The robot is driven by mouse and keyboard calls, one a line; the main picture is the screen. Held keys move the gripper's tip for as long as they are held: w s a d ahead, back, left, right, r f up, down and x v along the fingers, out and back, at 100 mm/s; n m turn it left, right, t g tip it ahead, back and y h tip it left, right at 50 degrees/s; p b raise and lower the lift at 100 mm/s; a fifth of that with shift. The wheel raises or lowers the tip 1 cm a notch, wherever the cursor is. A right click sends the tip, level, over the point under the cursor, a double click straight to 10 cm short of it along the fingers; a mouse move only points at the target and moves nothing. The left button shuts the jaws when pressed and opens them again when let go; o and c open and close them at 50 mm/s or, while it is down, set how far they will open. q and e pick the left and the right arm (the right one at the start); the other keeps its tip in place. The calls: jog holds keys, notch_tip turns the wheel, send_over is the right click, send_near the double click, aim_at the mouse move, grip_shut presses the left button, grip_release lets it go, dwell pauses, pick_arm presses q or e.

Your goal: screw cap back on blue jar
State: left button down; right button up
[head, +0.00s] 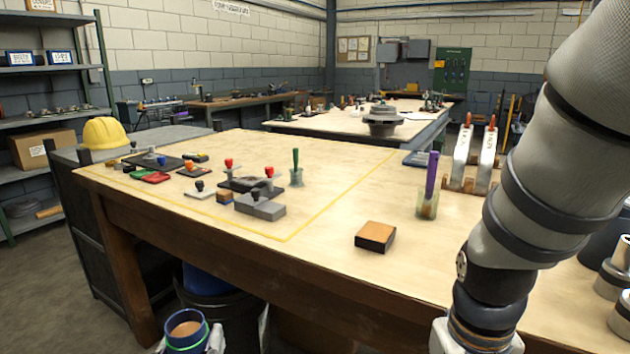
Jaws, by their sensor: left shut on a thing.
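A blue jar (185,327) shows at the bottom edge of the head view, left of centre, in front of the table. Its mouth faces up with no cap on it, brown inside, and a green ring runs round it. My left gripper (188,346) is shut on the jar, with a grey finger on either side. The jar's lower part is cut off by the frame edge. My right arm comes down at the right, and its gripper is below the frame. I cannot pick out the jar's cap.
The wooden table (330,215) holds several stamps and pads on its left half. An orange-topped block (375,236) lies near the front edge. A glass with a purple-handled tool (428,200) stands behind it. A dark bin (225,310) stands below. The table's middle is clear.

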dwell(0.6)
pick_arm(q)
jog(key=shift+d+h, duration=0.3)
jog(key=s+d+f+m+g+h, duration=0.1)
jog(key=d+m+g+h, duration=0.3)
jog(key=d+m+h, duration=0.4)
jog(key=d+h, duration=0.3)
jog(key=d, duration=0.1)
jog(key=shift+s+d+f, duration=0.15)
jog(key=shift+s+f, duration=0.2)
jog(key=shift+s, duration=0.05)
pick_arm(e)
jog(key=w+a+r+n, duration=0.2)
jog(key=a+r+n, duration=0.2)
jog(key=a+r, duration=0.3)
jog(key=w+a+r+n, duration=0.3)
jog(key=a+r, duration=0.4)
jog(key=a, duration=0.8)
jog(key=shift+a+r+n, duration=0.25)
jog(key=shift+n, duration=0.25)
